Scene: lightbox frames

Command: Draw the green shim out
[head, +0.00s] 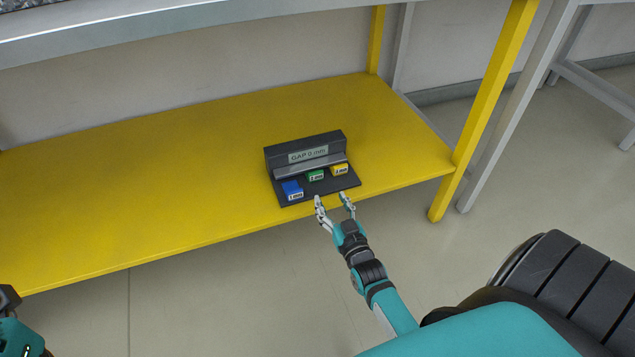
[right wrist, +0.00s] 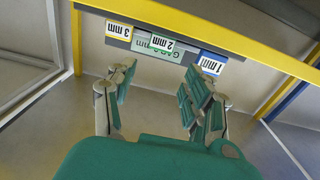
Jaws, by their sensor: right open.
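The green shim (head: 316,175), labelled 2 mm, sits in the middle of a dark gauge block (head: 306,142) whose plate reads GAP 0 mm. It also shows in the right wrist view (right wrist: 160,43). A blue 1 mm shim (head: 292,190) is on its left and a yellow 3 mm shim (head: 340,169) on its right in the head view. My right gripper (head: 331,197) is open and empty, in front of the block's near edge, with its fingers apart and pointing at the green shim. It also shows in the right wrist view (right wrist: 162,82). My left gripper's fingers are not visible.
The block stands near the front edge of a yellow shelf (head: 150,180), otherwise bare. A grey worktop (head: 180,20) lies above it. A yellow post (head: 485,100) rises at the shelf's right front corner. The floor in front is clear apart from my own body.

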